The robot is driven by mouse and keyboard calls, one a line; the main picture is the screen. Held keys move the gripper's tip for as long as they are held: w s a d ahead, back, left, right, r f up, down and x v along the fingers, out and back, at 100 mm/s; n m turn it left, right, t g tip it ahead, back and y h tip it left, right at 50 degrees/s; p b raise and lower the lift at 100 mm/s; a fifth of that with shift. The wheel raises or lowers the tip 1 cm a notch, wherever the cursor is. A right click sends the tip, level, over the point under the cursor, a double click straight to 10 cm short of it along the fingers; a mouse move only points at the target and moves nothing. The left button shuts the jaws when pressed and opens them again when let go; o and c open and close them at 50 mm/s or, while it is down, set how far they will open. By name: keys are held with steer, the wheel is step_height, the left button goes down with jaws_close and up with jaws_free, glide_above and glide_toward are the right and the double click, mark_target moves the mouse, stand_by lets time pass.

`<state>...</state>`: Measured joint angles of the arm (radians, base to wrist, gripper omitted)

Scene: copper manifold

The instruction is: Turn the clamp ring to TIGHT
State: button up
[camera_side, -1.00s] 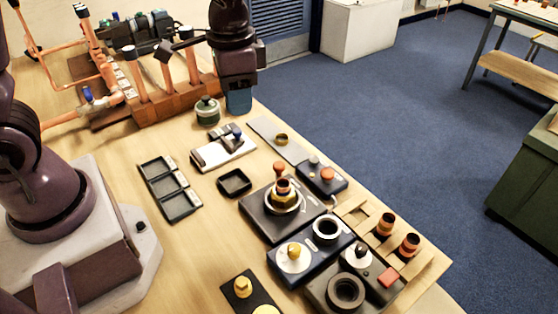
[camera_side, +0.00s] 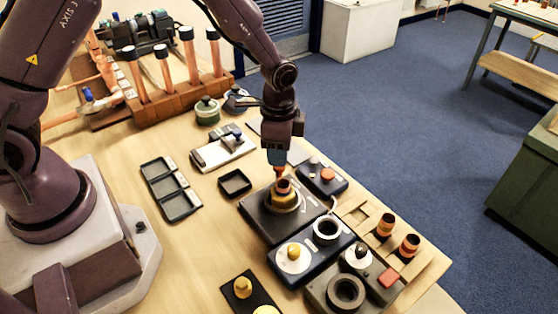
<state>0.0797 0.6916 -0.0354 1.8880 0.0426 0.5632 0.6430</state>
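A dark square fixture (camera_side: 258,218) near the table's right side carries a brass, nut-like part with a pale ring (camera_side: 287,206) around its base. A short copper tube end (camera_side: 284,185) stands up in its middle. I take this ring to be the clamp ring; no TIGHT mark is legible. An orange-red knob (camera_side: 279,172) stands at the back of the ring. My gripper (camera_side: 278,166) points down right at this knob and mostly covers it. Its fingertips are too small and hidden to tell whether they touch or grip the knob.
In front is a blue block (camera_side: 302,262) with a white dial and round socket. A dark box with an orange button (camera_side: 327,174) sits close right of my gripper. Copper pipes (camera_side: 163,72) stand upright behind.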

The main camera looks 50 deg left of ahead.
steer(key=shift+f, duration=1.85)
jaws_close()
